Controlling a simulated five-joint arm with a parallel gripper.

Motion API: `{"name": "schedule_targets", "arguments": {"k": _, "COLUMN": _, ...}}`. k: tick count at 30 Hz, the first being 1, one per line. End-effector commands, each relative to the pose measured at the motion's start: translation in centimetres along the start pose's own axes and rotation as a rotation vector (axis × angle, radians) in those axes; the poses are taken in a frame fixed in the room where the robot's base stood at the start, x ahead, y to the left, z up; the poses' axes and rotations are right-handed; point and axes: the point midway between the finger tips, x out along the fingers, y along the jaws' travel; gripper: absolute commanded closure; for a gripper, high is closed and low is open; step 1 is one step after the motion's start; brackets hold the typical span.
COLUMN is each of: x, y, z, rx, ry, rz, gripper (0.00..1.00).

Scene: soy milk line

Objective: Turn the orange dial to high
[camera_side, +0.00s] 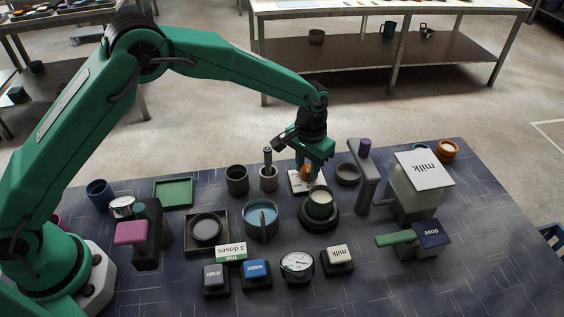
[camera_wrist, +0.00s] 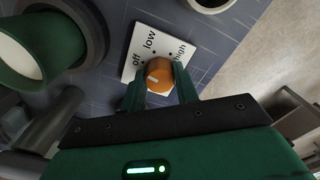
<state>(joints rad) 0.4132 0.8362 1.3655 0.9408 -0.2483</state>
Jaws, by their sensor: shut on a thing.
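The orange dial (camera_wrist: 158,74) sits on a white plate (camera_wrist: 131,72) marked off, low and high. A pale mark on the dial lies on its left side, nearest the word off. My gripper (camera_wrist: 160,79) is shut on the dial, with one green finger on each side of it. In the side view, my gripper (camera_side: 306,168) reaches down over the dial (camera_side: 306,174) at the back of the table. The white plate (camera_side: 296,184) is partly hidden there by the fingers and the green cup.
A green cup (camera_side: 319,204) on a dark round base stands just in front of the dial. A grey cup with a stick (camera_side: 268,180) is to the left. A dark bowl (camera_side: 347,174) and a grey post (camera_side: 366,178) are to the right.

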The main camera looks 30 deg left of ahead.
Motion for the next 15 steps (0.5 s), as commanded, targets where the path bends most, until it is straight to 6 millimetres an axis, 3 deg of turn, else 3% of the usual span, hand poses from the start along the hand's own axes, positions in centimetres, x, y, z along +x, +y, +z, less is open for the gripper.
{"name": "schedule_targets", "arguments": {"k": 15, "x": -0.1, "y": 0.0, "z": -0.08, "rx": 0.457, "ry": 0.003, "rz": 0.0, "gripper": 0.93}}
